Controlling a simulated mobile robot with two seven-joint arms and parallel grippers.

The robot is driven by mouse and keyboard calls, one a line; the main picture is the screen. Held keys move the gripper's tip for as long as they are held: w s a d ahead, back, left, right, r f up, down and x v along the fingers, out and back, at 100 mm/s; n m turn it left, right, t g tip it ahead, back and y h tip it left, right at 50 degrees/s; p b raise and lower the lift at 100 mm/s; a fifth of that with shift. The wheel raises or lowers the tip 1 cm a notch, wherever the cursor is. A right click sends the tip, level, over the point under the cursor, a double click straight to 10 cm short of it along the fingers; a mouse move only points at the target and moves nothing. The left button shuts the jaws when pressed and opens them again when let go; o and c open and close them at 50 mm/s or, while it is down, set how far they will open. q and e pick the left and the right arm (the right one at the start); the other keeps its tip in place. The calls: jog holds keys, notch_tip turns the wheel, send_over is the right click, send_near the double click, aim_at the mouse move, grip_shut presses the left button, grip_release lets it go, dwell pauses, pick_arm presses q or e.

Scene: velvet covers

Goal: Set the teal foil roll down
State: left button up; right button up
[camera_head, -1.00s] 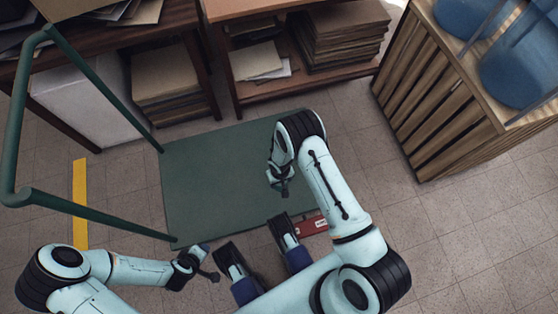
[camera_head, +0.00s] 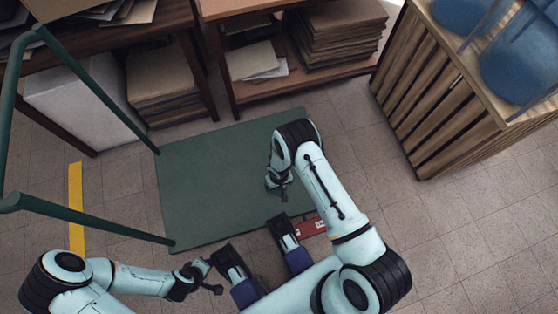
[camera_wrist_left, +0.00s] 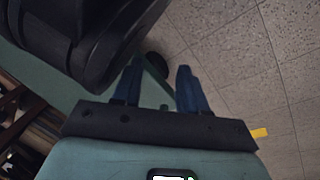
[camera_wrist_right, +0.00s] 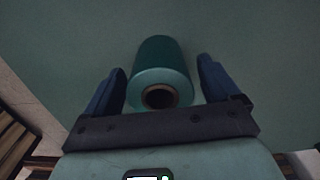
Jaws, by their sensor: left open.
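The teal foil roll (camera_wrist_right: 160,62) shows in the right wrist view, its round end with a dark hollow core facing the camera. It sits between the two blue fingers of my right gripper (camera_wrist_right: 161,70), which is closed about its sides. Behind it is the plain green deck; I cannot tell whether the roll touches it. In the head view my right gripper (camera_head: 278,183) points down over the green deck (camera_head: 205,180), and the roll is hidden there. My left gripper (camera_head: 208,280) is open and empty near the deck's front left corner; its fingers also show in the left wrist view (camera_wrist_left: 160,80).
A green tubular handle (camera_head: 95,95) rises on the deck's left side. A shelf (camera_head: 235,95) with stacked cardboard stands behind, a slatted wooden crate (camera_head: 430,100) at the right. A red box (camera_head: 311,227) lies by the deck's front edge. The deck's left half is clear.

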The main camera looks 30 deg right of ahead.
notch_tip(320, 180, up, 6)
jog(key=shift+w+r+p, duration=0.1)
jog(key=shift+r+p, duration=0.1)
jog(key=shift+p, duration=1)
notch_tip(320, 180, up, 5)
jog(key=shift+r+p, duration=0.2)
jog(key=shift+p, duration=0.55)
jog(key=shift+s+r, duration=0.15)
jog(key=shift+s, duration=0.1)
pick_arm(q)
notch_tip(320, 180, up, 6)
jog(key=w+d+t, duration=0.1)
jog(key=w+d, duration=0.1)
jog(key=shift+h, duration=0.3)
pick_arm(e)
jog(key=s+a+r+m+t+y, duration=0.1)
jog(key=s, duration=0.5)
jog(key=s+a+r+m+t+y, duration=0.1)
jog(key=s+a+r+m, duration=0.1)
jog(key=s, duration=0.4)
jog(key=shift+s+r, duration=0.15)
jog(key=shift+s, duration=0.25)
jog(key=shift+a, duration=0.1)
